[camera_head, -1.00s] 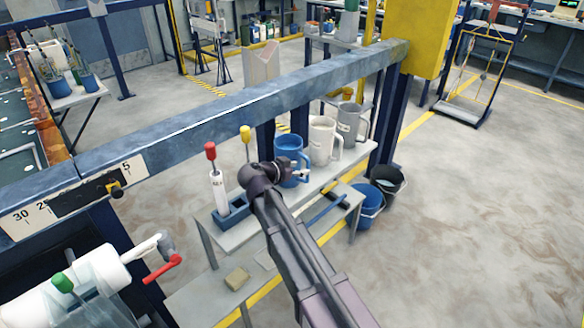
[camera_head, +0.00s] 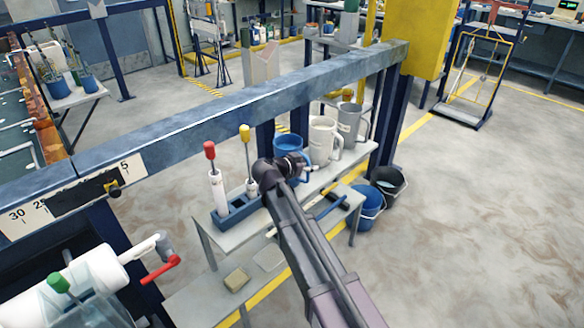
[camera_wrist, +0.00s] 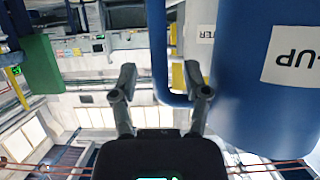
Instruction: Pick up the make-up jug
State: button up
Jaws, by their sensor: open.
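A white jug (camera_head: 323,140) and a grey jug (camera_head: 349,120) stand right of the blue one. A blue holder (camera_head: 238,212) with red- and yellow-topped tools stands left. The blue beam (camera_head: 220,110) crosses behind. Buckets (camera_head: 367,206) stand on the floor at right.

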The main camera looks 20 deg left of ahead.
jog(key=shift+c, duration=0.2)
grip_shut()
jog(key=shift+r, duration=0.25)
notch_tip(320, 180, up, 10)
jog(key=p, duration=1)
jog(key=shift+f, duration=0.25)
dwell(0.4)
